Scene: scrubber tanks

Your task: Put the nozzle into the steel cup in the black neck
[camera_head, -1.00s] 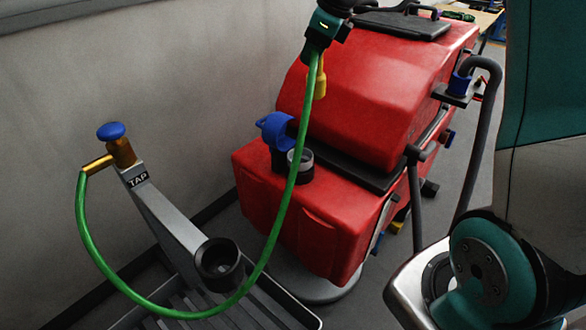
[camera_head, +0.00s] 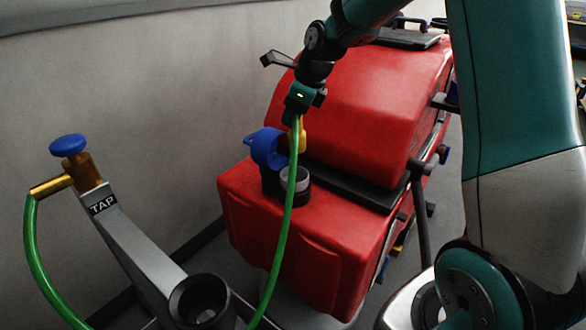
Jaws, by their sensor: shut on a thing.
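My gripper (camera_head: 299,106) is shut on the yellow nozzle (camera_head: 299,138), which points down with the green hose (camera_head: 285,235) running from it. The black neck (camera_head: 297,192) stands on the red tank's lower front, with the pale steel cup (camera_head: 296,180) in its mouth. The nozzle shows just above the cup in the picture and looks apart from it. The hose crosses in front of the neck and hides part of the cup. How far the nozzle is from the cup in depth is hard to tell.
A blue cap (camera_head: 265,148) stands open beside the neck, at its left. The tap (camera_head: 90,175) with a blue knob is at the left, joined to the hose. A black round holder (camera_head: 203,302) is at the bottom. A grey wall (camera_head: 120,80) runs behind.

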